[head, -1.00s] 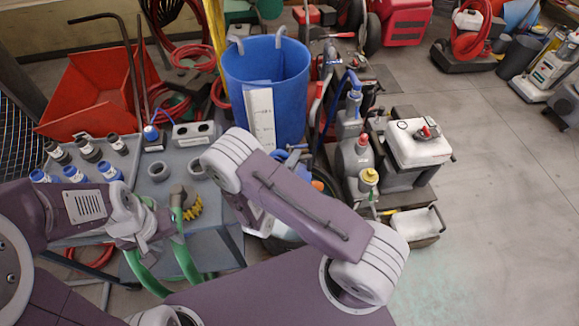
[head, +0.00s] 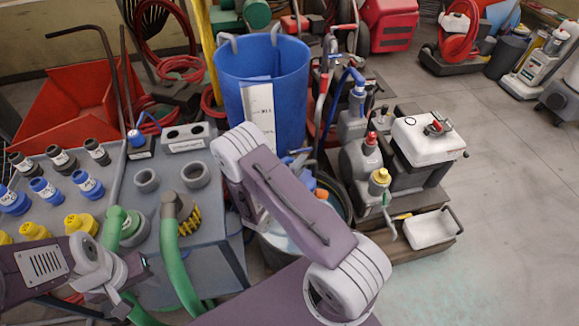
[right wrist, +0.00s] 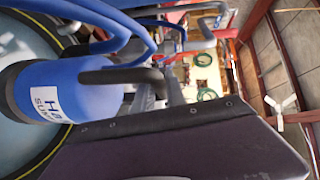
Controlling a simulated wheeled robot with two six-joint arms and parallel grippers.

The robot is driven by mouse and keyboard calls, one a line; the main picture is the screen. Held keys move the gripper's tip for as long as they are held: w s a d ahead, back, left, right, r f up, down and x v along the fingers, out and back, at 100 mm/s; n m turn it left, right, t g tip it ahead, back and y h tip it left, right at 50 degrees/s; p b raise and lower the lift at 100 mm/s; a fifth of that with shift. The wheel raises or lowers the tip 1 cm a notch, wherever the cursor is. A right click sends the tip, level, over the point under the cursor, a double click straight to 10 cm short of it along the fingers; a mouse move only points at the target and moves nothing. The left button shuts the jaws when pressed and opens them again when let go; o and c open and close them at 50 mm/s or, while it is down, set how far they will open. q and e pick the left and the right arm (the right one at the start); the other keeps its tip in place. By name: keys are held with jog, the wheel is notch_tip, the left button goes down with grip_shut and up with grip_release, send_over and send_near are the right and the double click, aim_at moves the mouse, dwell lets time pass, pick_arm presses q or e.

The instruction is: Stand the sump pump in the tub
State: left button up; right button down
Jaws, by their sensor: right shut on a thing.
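The sump pump (right wrist: 62,98) is a blue cylinder with a white label and a dark handle, in the left half of the right wrist view. My right gripper (right wrist: 150,86) is shut on its handle; the fingers are only partly visible. The round tub (right wrist: 18,42), with pale blue inside and a black rim with a yellow line, lies behind the pump. I cannot tell whether the pump touches its floor. In the head view the tub (head: 283,250) is mostly hidden by my right arm. My left gripper (head: 132,270) is beside a green hose; its opening is unclear.
A grey bench (head: 170,160) holds rows of black, blue and yellow fittings and green hoses (head: 172,255). A tall blue barrel (head: 290,70) stands behind the tub. A cart with bottles (head: 365,160) and a white-topped unit (head: 425,140) is to the right.

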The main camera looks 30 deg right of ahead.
aim_at(302, 180)
jog(key=shift+s+d+f, duration=0.15)
jog(key=shift+d+f, duration=0.1)
jog(key=shift+d, duration=0.15)
notch_tip(302, 180, down, 9)
jog(key=b, duration=0.9)
jog(key=shift+b, duration=0.35)
jog(key=shift+r, duration=0.15)
